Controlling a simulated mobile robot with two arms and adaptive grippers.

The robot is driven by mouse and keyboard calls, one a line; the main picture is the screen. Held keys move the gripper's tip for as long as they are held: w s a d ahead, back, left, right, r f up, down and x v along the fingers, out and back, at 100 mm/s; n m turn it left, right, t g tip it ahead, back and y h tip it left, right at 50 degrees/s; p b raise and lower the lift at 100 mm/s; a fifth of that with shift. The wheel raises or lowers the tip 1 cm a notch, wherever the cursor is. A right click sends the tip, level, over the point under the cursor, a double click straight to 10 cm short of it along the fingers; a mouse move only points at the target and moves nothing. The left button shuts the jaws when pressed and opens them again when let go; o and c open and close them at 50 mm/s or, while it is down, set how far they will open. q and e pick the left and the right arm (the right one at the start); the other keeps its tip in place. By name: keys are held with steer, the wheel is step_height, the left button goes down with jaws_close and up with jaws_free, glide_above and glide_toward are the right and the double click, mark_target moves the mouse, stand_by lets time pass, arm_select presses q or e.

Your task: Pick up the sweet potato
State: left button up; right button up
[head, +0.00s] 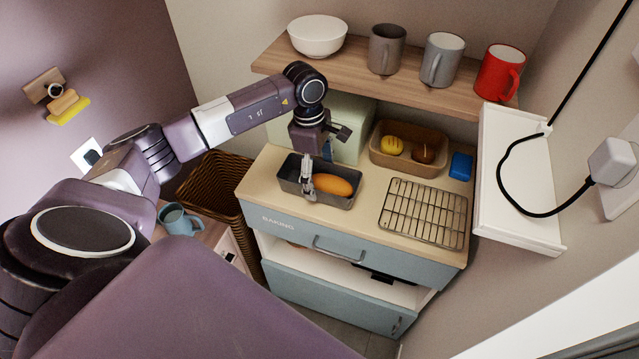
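The sweet potato (334,184), smooth, orange and oblong, lies in a dark grey rectangular tray (349,203) on the light wooden counter top. My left gripper (308,189) points down into the tray at the left end of the sweet potato. Its fingers overlap in this view, so I cannot tell whether they are open or shut, or whether they touch the sweet potato. My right gripper is not in view.
A wire rack (423,211) lies right of the tray. Behind are a brown basket (408,161) with a yellow and a brown item, and a blue block (460,166). A shelf (365,77) with a bowl and mugs overhangs the counter. A wicker basket (217,187) stands left.

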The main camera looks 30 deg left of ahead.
arm_select(q)
steer(key=c, duration=1)
steer(key=shift+c, duration=0.3)
steer(key=shift+r, duration=0.15)
